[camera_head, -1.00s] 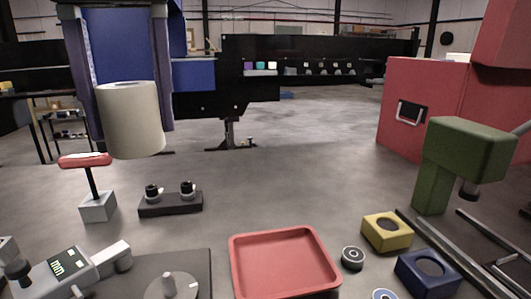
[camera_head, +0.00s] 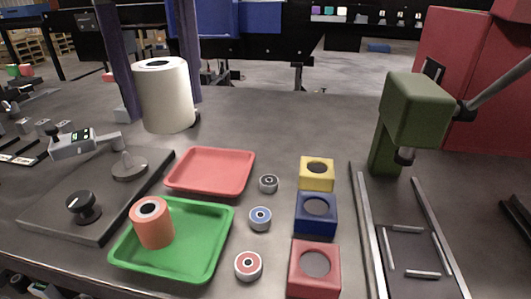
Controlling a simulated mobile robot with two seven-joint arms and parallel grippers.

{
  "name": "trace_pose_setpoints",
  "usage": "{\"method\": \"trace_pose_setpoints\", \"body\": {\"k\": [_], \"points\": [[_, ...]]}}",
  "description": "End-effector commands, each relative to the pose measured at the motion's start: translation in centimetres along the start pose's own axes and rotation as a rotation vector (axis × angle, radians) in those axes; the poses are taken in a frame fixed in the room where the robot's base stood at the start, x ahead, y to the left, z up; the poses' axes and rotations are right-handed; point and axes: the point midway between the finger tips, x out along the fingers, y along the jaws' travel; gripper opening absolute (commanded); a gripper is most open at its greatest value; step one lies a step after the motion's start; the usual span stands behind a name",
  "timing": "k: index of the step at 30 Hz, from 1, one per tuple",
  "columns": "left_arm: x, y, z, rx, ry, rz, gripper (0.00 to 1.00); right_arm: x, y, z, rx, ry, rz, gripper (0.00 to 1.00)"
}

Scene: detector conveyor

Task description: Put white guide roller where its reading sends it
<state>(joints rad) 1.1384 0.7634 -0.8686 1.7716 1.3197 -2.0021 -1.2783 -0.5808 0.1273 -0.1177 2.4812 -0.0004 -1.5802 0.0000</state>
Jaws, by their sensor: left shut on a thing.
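The white guide roller (camera_head: 165,98) is a thick cream-white cylinder with a dark hole in its top. It is held upright between the two long purple fingers of my left gripper (camera_head: 160,103), above the back left of the table. A gauge (camera_head: 72,143) with a small lit green display stands at the left; its reading is too small to make out. A red tray (camera_head: 210,171) lies below and right of the roller. A green tray (camera_head: 190,255) in front of it holds an orange roller (camera_head: 152,224). My right gripper is not in view.
A grey plate (camera_head: 50,215) with a black knob (camera_head: 83,207) lies at left. Several small bearings sit beside yellow (camera_head: 317,166), blue (camera_head: 316,229) and red (camera_head: 314,285) holed blocks. A green press (camera_head: 412,115) and metal rails (camera_head: 365,235) stand at right. The table behind the trays is clear.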

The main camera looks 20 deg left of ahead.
Motion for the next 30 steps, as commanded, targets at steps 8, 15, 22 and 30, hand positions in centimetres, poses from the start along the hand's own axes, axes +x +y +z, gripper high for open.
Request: {"method": "trace_pose_setpoints", "body": {"k": [8,15,22,30], "points": [[7.4,0.2,-0.1,-0.001,0.004,0.007,0.0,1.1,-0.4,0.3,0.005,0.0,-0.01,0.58],[13.5,0.1,-0.1,0.0,0.001,0.004,0.0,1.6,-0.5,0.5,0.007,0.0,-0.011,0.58],[15.8,0.1,-0.1,0.001,0.001,0.002,0.0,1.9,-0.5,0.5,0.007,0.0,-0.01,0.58],[19.5,0.1,0.0,0.001,0.0,0.002,0.0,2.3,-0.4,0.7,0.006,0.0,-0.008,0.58]]}}
